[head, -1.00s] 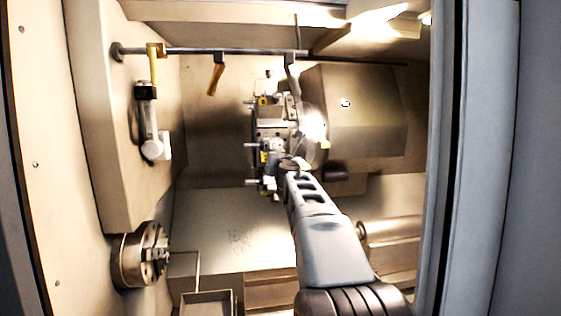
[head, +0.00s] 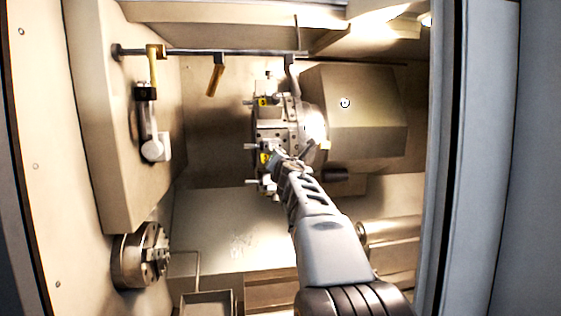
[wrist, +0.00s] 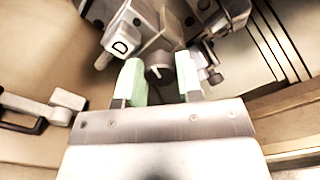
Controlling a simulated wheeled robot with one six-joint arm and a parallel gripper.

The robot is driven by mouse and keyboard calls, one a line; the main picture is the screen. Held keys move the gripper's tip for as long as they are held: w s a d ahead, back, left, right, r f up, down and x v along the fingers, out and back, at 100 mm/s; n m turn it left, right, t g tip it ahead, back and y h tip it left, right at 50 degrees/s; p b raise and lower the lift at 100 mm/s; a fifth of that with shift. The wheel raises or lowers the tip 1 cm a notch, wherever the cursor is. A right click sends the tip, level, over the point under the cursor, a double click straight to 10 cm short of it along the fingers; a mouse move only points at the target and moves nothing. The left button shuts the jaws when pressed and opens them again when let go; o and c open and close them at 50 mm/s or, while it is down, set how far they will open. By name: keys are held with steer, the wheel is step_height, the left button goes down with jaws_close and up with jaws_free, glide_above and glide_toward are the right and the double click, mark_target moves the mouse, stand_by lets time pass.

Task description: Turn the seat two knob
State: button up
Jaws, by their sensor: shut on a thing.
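The tool turret (head: 292,128) stands at the middle back of the machine, with several tool seats and yellow labels on its left side. My gripper (head: 275,160) reaches up to a lower seat of the turret. In the wrist view, the two green-padded fingers of my gripper (wrist: 160,78) sit on either side of a small dark round knob (wrist: 158,73) and are shut on it. The knob has a pale line on its face. A block with a "D" plate (wrist: 123,43) is just left of it. I cannot read the seat number.
A chuck (head: 140,257) is at the lower left, with a small tray (head: 207,303) to its right. A hinged arm (head: 150,130) hangs on the left wall. A rail (head: 210,51) runs across the top. The door edge (head: 446,160) stands right of my arm.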

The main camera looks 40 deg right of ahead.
steer(key=m+p, duration=0.1)
steer(key=m, duration=1.2)
steer(key=shift+f+p, duration=0.1)
steer(key=shift+p, duration=0.25)
steer(key=shift+m, duration=0.4)
steer(key=o, duration=0.9)
steer(key=shift+o, duration=0.2)
steer(key=p+v, duration=0.1)
steer(key=v, duration=1.2)
steer(key=shift+s+p, duration=0.3)
steer(key=shift+s, duration=0.1)
